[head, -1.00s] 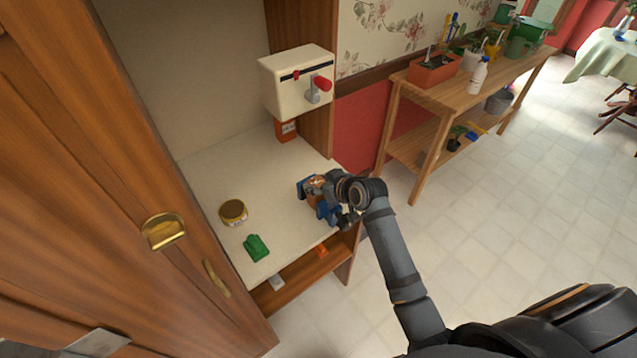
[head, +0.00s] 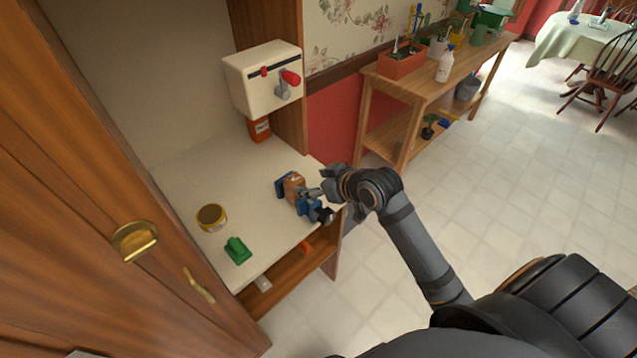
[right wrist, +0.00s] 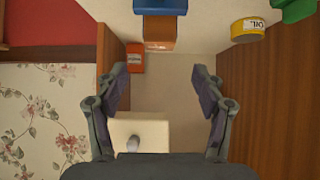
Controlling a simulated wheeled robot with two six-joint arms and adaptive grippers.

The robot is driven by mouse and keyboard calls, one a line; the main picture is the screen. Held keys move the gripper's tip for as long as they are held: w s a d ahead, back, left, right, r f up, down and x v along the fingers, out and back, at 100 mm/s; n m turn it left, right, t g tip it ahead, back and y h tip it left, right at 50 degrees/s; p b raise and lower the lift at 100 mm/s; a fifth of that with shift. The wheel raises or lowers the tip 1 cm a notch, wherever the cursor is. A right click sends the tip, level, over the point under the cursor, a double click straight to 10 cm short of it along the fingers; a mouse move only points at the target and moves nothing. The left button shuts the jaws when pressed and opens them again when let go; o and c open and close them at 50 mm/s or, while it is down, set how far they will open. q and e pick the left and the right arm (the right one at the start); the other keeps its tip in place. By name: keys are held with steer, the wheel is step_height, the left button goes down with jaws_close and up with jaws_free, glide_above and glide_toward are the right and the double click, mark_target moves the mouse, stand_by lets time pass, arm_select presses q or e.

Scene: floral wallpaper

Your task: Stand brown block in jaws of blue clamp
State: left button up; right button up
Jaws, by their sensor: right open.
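The brown block (head: 294,186) stands between the blue parts of the blue clamp (head: 311,208) on the pale shelf in the head view. One blue jaw shows to the block's left and the clamp's body to its lower right. Whether the jaws press on the block cannot be told. In the right wrist view, the block (right wrist: 160,33) shows below a blue part of the clamp (right wrist: 160,6). My right gripper (head: 322,191) is at the right of the block, partly over the clamp. Its fingers (right wrist: 160,84) are spread and empty in the right wrist view. My left gripper is out of view.
A yellow tin (head: 211,217) and a green object (head: 237,250) lie left of the clamp. A cream box with a red-knobbed lever (head: 264,82) is on the wall above an orange container (head: 259,129). A wooden door (head: 90,220) stands at left.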

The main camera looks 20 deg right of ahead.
steer(key=shift+v, duration=1.2)
